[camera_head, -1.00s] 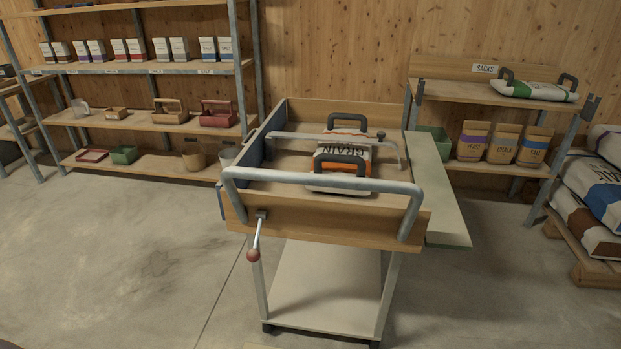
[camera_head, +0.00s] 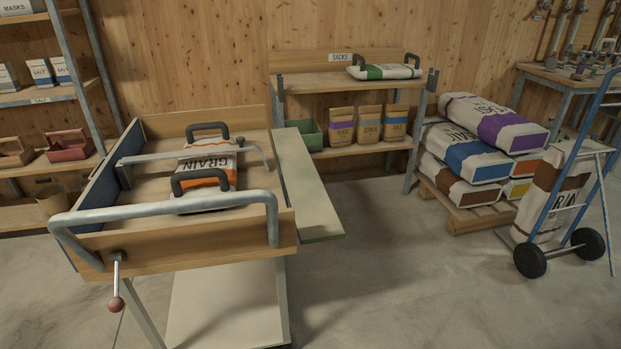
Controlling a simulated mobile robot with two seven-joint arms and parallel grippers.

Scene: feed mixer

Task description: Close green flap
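The pale green flap (camera_head: 306,186) is a long flat panel along the right side of the wooden cart (camera_head: 180,237). It sticks out sideways from the cart's right edge, lying roughly flat, so it is folded outward. On the left side a dark blue panel (camera_head: 102,196) stands upright against the cart. A grain sack (camera_head: 208,172) with two dark handles lies in the cart bed under a metal bar (camera_head: 190,154). Neither of my grippers is in view.
A grey push rail (camera_head: 165,212) and a red-knobbed lever (camera_head: 116,290) are at the cart's near end. Sack shelves (camera_head: 345,82) stand behind, a sack-laden pallet (camera_head: 470,218) and a blue hand truck (camera_head: 575,190) to the right. Floor right of the flap is clear.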

